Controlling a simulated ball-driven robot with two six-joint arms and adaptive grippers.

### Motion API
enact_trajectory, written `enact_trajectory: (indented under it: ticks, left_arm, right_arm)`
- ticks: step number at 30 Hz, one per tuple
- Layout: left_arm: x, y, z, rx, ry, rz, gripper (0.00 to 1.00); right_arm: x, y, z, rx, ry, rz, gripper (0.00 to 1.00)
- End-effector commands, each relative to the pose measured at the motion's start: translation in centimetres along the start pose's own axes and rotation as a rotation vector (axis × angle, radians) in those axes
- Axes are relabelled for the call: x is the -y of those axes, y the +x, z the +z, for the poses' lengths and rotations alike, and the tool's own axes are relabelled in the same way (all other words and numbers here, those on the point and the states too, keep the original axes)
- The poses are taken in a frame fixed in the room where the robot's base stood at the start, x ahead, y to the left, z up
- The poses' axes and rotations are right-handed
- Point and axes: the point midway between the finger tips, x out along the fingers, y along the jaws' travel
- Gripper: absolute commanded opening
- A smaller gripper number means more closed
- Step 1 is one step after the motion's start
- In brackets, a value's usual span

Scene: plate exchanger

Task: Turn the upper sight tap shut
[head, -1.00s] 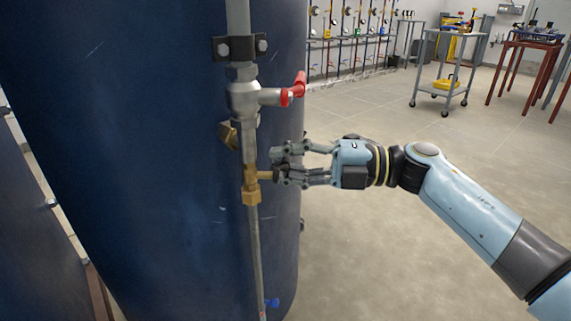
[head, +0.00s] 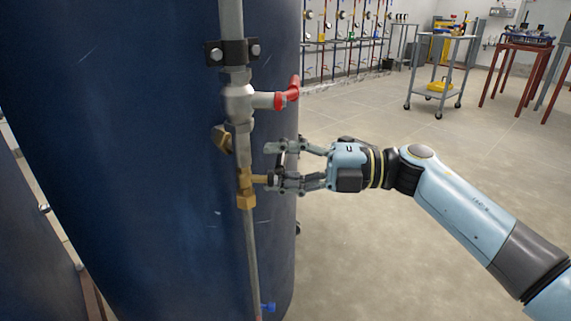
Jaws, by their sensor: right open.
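A vertical grey pipe (head: 231,22) runs down the front of a large dark blue tank (head: 120,130). A grey valve with a red handle (head: 287,94) sits high on the pipe. Below it is a brass tap (head: 246,188), whose short stem (head: 260,179) points right and ends in a dark piece near my fingers. I cannot tell for certain which fitting is the upper sight tap. My right gripper (head: 274,167) is open at the brass tap's stem, one finger above it and one at about its height or just below. Contact cannot be made out. My left gripper is not in view.
A black clamp (head: 232,52) holds the pipe above the red handle. A brass angled piece (head: 222,138) lies left of the pipe, and a small blue handle (head: 268,307) is low down. A grey trolley (head: 440,70) and red-legged table (head: 520,60) stand far back. The floor at right is clear.

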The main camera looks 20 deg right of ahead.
Motion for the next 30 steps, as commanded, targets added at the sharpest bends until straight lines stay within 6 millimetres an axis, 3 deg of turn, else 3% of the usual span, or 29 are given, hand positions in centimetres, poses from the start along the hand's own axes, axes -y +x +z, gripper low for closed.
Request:
enact_trajectory:
  ticks: [5, 18, 23, 30]
  left_arm:
    - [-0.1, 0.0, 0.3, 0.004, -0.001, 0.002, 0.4]
    - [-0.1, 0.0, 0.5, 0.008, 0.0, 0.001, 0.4]
    - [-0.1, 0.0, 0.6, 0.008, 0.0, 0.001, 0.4]
    - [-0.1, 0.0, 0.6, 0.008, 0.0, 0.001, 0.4]
  right_arm:
    - [0.1, -1.7, 0.0, 0.0, 0.0, -0.004, 0.43]
    - [0.1, -10.6, 0.0, 0.0, 0.001, -0.006, 0.43]
    - [0.1, -11.9, 0.0, 0.0, 0.0, -0.003, 0.43]
    - [0.0, -12.0, 0.0, 0.0, 0.0, -0.001, 0.43]
